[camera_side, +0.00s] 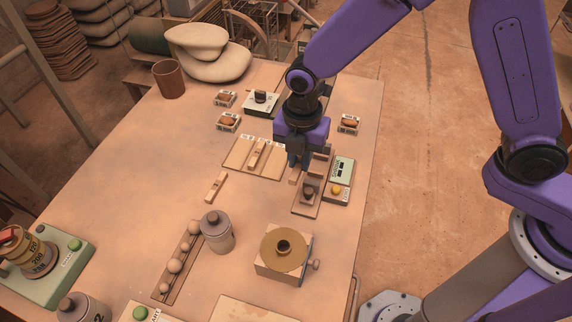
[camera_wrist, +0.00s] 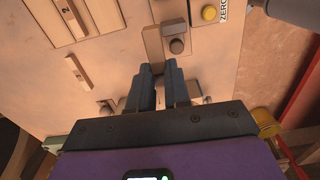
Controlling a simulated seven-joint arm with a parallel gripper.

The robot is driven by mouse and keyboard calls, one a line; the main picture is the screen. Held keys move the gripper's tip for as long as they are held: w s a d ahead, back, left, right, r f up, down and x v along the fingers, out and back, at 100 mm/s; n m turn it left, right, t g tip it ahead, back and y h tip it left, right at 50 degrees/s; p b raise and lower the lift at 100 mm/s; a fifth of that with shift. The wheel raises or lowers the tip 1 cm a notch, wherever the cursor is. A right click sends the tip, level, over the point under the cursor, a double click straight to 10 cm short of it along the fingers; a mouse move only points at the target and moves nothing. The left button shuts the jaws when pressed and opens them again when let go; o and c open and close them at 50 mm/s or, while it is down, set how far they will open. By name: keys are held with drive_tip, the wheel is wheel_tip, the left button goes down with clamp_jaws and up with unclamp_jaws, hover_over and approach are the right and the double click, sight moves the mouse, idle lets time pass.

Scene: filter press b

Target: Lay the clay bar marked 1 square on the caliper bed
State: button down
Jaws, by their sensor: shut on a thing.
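My gripper (camera_side: 300,163) points down over the caliper at the right side of the table. In the wrist view its dark fingers (camera_wrist: 162,85) are closed on a tan clay bar (camera_wrist: 153,45), whose end sticks out past the fingertips. No mark on the held bar is readable. In the side view the caliper bed (camera_side: 305,208) is a flat brown plate, partly hidden by my gripper. I cannot tell whether the bar touches the bed.
A readout box (camera_side: 342,170) with a yellow button stands right of the caliper. A brass-topped block (camera_side: 283,250) stands in front.

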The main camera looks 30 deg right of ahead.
drive_tip(key=shift+w+d+f, duration=0.75)
drive_tip(key=shift+d+f, duration=0.6)
drive_tip(key=shift+f, duration=0.05)
drive_tip(key=shift+w+d+f, duration=0.7)
drive_tip(key=shift+d+f, duration=0.6)
drive_tip(key=shift+f, duration=0.15)
drive_tip(key=shift+w+d+f, duration=0.75)
drive_tip(key=shift+d+f, duration=0.6)
drive_tip(key=shift+f, duration=0.05)
drive_tip(key=shift+f, duration=0.2)
drive_tip(key=c, duration=1)
unclamp_jaws()
wheel_tip(320, 180, up, 18)
drive_tip(key=shift+f, duration=0.25)
